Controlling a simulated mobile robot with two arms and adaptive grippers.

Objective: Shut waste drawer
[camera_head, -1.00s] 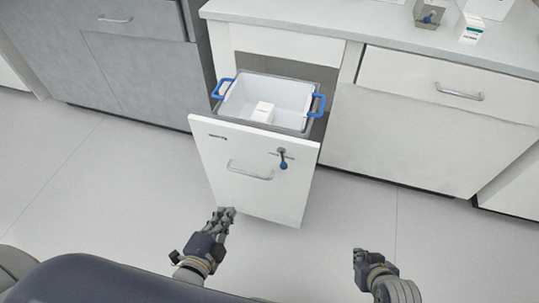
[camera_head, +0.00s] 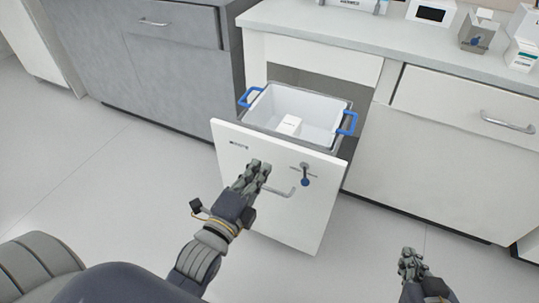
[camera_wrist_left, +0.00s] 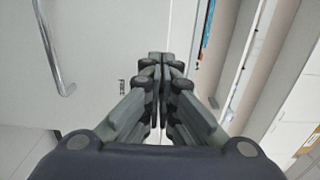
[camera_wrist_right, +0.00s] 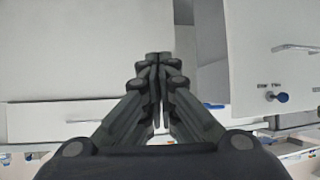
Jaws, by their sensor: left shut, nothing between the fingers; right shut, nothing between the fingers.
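The waste drawer (camera_head: 300,222) is pulled out from the white cabinet, its front panel facing me. It has a metal handle (camera_head: 291,190) and a blue-ended latch (camera_head: 305,180). Inside the drawer is a white bin (camera_head: 312,110) with blue handles and a small white box (camera_head: 289,125) in it. My left gripper (camera_head: 262,165) is shut and empty in front of the panel, left of the handle; whether it touches the panel I cannot tell. The drawer front also shows in the left wrist view (camera_wrist_left: 100,60). My right gripper (camera_head: 408,254) is shut and empty, low and right of the drawer.
A grey cabinet (camera_head: 165,70) stands left of the drawer. A closed white drawer (camera_head: 460,105) is to its right. The countertop (camera_head: 350,28) above holds several items near the back. The floor (camera_head: 110,190) left of the drawer is clear.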

